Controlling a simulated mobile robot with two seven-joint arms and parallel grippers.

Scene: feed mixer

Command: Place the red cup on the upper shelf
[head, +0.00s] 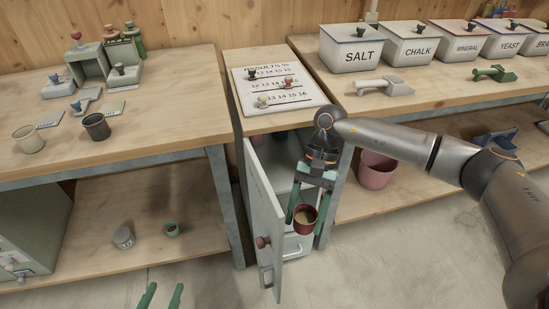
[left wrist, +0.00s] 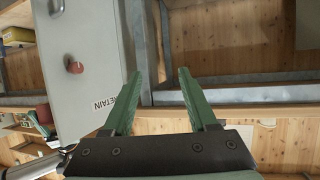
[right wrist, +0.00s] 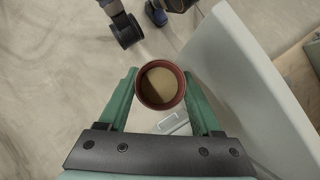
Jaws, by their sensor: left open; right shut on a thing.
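The red cup (head: 305,219) is upright and holds something tan. My right gripper (head: 304,207) is shut on it, with one green finger on each side; the cup also shows in the right wrist view (right wrist: 160,85). It hangs in front of the open narrow cabinet, right of its swung-out door (head: 265,220). Inside the cabinet, the upper shelf (head: 283,178) is partly hidden by the door and my right gripper. My left gripper (head: 161,295) is open and empty, low at the bottom edge of the head view; its fingers also show in the left wrist view (left wrist: 158,95).
The door's brown knob (head: 263,242) sticks out left of the cup. A drawer-like front with a handle (head: 292,249) is low in the cabinet. A pink bucket (head: 376,170) stands right of it. A results board (head: 278,90) lies on the cabinet top.

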